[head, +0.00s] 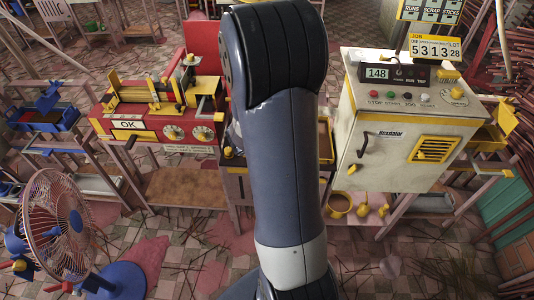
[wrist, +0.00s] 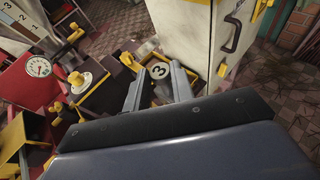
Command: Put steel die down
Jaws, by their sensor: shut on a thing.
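In the wrist view my gripper (wrist: 157,76) points down and away with its two grey fingers apart. In the head view my arm hides the gripper and the die.
The white cabinet machine (head: 410,125) stands right of my arm, with a dark handle (wrist: 232,35). The red and yellow machine (head: 147,124) marked OK is to the left. A fan (head: 58,222) stands at lower left. Yellow parts (head: 362,209) sit on a low shelf.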

